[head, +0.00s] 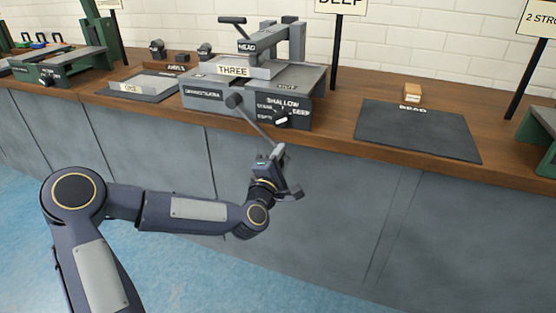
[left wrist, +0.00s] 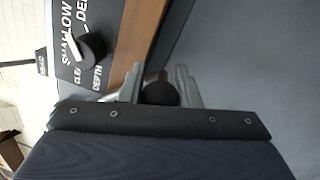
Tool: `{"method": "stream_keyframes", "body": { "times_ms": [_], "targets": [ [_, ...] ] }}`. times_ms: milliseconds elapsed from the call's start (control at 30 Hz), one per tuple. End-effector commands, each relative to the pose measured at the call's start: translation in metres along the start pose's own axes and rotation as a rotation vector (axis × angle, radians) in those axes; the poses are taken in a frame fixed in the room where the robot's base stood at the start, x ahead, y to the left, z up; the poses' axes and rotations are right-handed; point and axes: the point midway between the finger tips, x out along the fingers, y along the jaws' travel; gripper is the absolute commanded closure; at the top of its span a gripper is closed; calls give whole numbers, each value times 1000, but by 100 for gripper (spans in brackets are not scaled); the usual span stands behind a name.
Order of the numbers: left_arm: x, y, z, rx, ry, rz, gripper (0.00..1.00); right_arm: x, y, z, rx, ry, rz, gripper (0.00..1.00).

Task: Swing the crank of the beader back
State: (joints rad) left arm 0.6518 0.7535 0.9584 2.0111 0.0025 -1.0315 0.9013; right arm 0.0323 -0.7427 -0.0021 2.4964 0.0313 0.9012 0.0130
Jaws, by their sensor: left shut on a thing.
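The beader (head: 290,85) is a grey machine on the bench, with labels reading HEAD, THREE, SHALLOW and DEEP. Its crank (head: 258,124) is a grey bar that slants from a hub at the machine's front down and right, past the bench edge. My left gripper (head: 279,156) is at the crank's lower end, in front of the cabinet face. In the left wrist view, the fingers (left wrist: 161,90) are shut on the dark round crank handle (left wrist: 159,93). The handle is mostly hidden in the head view. My right gripper is in neither view.
A dark mat (head: 418,132) labelled BEAD lies right of the beader, with a small wooden block (head: 412,92) behind it. A depth knob (head: 281,121) sits on the beader's front. Green machines stand at both ends. The space before the cabinets (head: 340,200) is free.

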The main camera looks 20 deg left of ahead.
Motion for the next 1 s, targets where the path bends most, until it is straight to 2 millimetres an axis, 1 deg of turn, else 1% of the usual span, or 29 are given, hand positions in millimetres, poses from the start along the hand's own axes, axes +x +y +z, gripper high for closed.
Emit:
{"method": "stream_keyframes", "body": {
  "times_ms": [33, 600, 633, 700, 767, 800, 1000],
  "targets": [
    [2, 8, 0, -2, 7, 18, 100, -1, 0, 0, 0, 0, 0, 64],
    [2, 9, 1, -19, 12, 17, 100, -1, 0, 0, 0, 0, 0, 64],
    [2, 9, 0, -20, 12, 17, 68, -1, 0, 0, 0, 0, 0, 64],
    [2, 8, 1, -20, 11, 16, 58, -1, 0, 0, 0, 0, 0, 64],
    [2, 7, 1, -20, 10, 14, 51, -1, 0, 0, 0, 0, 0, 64],
    [2, 7, 1, -20, 10, 12, 49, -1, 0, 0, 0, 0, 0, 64],
    [1, 5, 2, -21, 7, 7, 49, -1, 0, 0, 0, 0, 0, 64]
  ]
}}
